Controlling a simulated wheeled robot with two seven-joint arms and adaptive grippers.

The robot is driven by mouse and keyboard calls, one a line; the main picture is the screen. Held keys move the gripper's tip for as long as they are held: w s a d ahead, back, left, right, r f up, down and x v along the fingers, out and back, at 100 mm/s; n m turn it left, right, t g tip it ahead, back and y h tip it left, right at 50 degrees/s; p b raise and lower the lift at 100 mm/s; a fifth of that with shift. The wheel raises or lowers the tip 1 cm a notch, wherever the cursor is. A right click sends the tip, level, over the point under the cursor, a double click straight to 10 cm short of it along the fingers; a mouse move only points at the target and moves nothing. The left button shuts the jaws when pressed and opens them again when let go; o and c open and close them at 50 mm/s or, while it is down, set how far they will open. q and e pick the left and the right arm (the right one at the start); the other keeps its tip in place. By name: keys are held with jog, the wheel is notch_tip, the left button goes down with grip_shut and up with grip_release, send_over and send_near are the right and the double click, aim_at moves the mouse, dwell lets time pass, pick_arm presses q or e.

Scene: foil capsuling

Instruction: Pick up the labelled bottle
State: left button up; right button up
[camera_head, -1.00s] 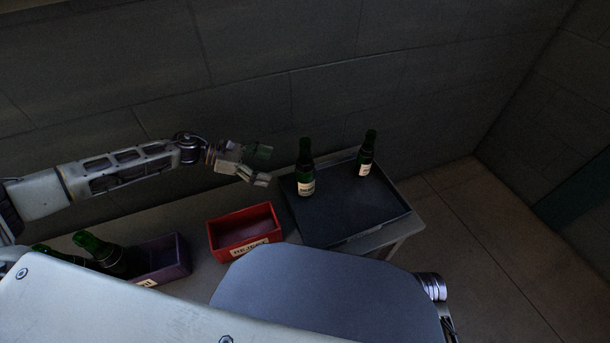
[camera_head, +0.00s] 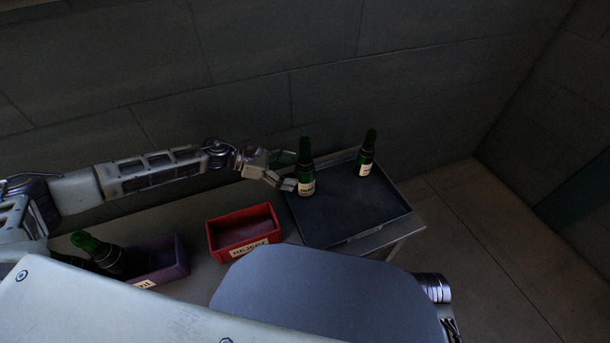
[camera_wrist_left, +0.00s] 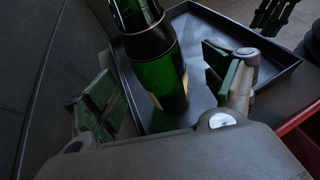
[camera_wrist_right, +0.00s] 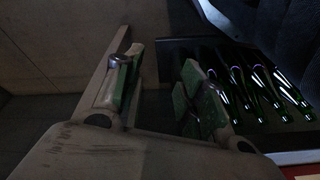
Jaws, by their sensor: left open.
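A green bottle (camera_head: 306,168) with a pale label stands upright near the left edge of the dark tray (camera_head: 350,220). A second labelled green bottle (camera_head: 368,152) stands upright near the tray's back right. My left gripper (camera_head: 284,171) is open, close to the left side of the first bottle. In the left wrist view this bottle (camera_wrist_left: 158,72) appears between the two spread fingers (camera_wrist_left: 165,88), with a visible gap to the right finger. My right gripper (camera_wrist_right: 158,90) shows only in its own wrist view, open with nothing between its fingers.
A red reject box (camera_head: 245,229) is left of the tray. A purple box (camera_head: 168,262) with green bottles (camera_head: 97,250) in or beside it is further left. Several dark bottles (camera_wrist_right: 250,85) lie beyond my right gripper. A wall stands behind the table.

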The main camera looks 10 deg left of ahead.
aim_at(305, 173)
pick_arm(q)
jog(key=shift+d, duration=0.1)
pick_arm(e)
jog(key=shift+f, duration=0.1)
pick_arm(q)
jog(key=shift+x, duration=1)
jog(key=shift+b+x, duration=0.4)
jog(key=shift+x, duration=0.7)
jog(key=shift+w+d+f, duration=0.15)
jog(key=shift+w+d, duration=0.05)
jog(key=shift+d, duration=0.15)
pick_arm(e)
jog(key=shift+s+a+r, duration=0.15)
jog(key=shift+r, duration=0.5)
pick_arm(q)
jog(key=shift+c, duration=0.3)
jog(key=c, duration=1.4)
pick_arm(e)
jog(key=shift+w, duration=0.25)
jog(key=shift+s, duration=0.1)
